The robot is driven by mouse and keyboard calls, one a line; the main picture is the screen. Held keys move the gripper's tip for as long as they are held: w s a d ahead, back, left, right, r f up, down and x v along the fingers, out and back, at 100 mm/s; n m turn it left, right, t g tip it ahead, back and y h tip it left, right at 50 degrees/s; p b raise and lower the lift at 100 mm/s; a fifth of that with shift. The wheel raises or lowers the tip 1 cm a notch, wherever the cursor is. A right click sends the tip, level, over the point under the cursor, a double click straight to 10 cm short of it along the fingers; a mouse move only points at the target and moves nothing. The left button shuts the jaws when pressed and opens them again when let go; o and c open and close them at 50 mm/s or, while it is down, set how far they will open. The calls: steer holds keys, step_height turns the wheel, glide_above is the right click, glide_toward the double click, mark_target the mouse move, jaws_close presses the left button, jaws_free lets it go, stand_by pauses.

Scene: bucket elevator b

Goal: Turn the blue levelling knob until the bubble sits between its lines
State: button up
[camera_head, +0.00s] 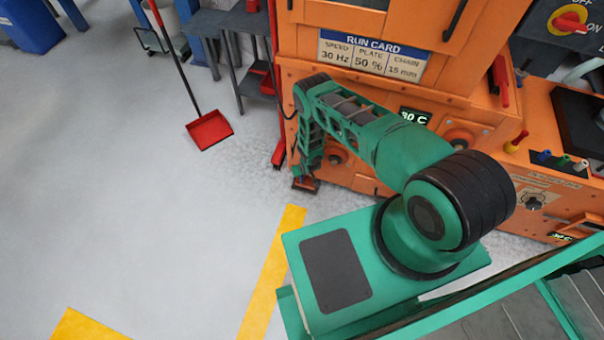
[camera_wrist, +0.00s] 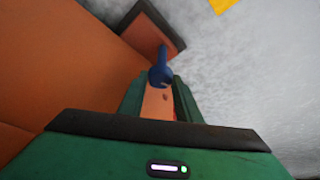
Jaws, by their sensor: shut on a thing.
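The blue levelling knob (camera_wrist: 159,76) is in the upper middle of the wrist view, on a thin stem above a brown foot plate (camera_wrist: 150,25). My gripper (camera_wrist: 160,86) has its two green fingers on either side of the knob and is shut on it. A pale orange strip with a small dark mark shows between the fingers; I cannot tell what it is. In the head view my green arm reaches down to the foot of the orange machine (camera_head: 400,95), and the knob is too small and covered to make out. I cannot see the bubble or its lines.
The machine's orange wall (camera_wrist: 60,60) stands close on the left in the wrist view. A red dustpan (camera_head: 209,130) lies on open grey floor. A run card (camera_head: 374,54) and a red switch (camera_head: 570,22) are on the machine. Yellow floor tape (camera_head: 270,275) runs nearby.

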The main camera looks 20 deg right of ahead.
steer(key=shift+n, duration=0.5)
steer(key=o, duration=1.1)
steer(key=shift+c, duration=0.2)
steer(key=shift+r, duration=0.1)
steer(key=v, duration=1)
steer(key=shift+s+d+r, duration=0.2)
steer(key=shift+s+d, duration=0.1)
